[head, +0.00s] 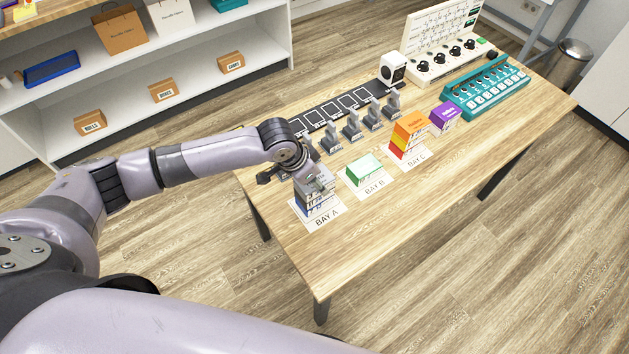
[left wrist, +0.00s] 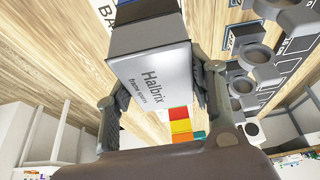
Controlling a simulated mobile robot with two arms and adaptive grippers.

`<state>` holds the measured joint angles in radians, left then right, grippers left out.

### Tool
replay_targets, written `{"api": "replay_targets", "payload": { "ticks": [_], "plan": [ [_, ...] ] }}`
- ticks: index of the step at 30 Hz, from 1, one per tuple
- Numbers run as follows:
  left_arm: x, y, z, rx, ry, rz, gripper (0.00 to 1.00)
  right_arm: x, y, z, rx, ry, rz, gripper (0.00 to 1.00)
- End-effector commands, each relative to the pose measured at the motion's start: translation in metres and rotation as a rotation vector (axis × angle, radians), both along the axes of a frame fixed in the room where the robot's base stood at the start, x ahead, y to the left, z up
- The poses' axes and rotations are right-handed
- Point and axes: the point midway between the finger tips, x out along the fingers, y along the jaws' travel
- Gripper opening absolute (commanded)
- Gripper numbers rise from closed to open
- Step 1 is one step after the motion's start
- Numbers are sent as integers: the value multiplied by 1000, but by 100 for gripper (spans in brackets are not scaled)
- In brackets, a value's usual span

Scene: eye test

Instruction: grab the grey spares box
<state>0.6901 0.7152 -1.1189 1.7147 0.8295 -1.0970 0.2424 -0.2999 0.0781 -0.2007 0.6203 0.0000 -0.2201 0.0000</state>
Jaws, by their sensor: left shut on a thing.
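The grey spares box (head: 319,186) is at the top of the stack at BAY A, partly hidden by my gripper in the head view. In the left wrist view the grey box (left wrist: 150,80) shows its printed face, reading "Halbrix". My left gripper (head: 312,180) is shut on it, with one finger on each side in the left wrist view (left wrist: 157,92). A dark box and a blue box (head: 312,210) are under or just behind it; I cannot tell whether the grey box touches them. My right gripper is not in view.
A green box (head: 364,168) lies at BAY B. An orange, red and yellow stack (head: 405,138) stands at BAY C, with a purple box (head: 444,117) beside it. Several grey stands (head: 352,128) line up behind the bays. The table front (head: 430,210) is clear.

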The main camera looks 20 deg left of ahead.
Motion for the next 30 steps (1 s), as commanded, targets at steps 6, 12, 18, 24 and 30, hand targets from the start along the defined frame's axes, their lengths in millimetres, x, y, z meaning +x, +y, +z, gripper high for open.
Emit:
{"api": "replay_targets", "payload": {
  "ticks": [6,12,18,24,30],
  "plan": [
    [0,0,1,-1,-2,0,19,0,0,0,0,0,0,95],
    [1,0,4,-1,-2,0,19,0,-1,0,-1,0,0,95],
    [2,0,23,-2,-6,1,19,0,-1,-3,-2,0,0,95],
    [2,0,70,-2,-8,-1,19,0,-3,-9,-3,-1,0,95],
    [2,-1,129,-3,-8,-1,19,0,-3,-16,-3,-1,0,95]
  ]
}}
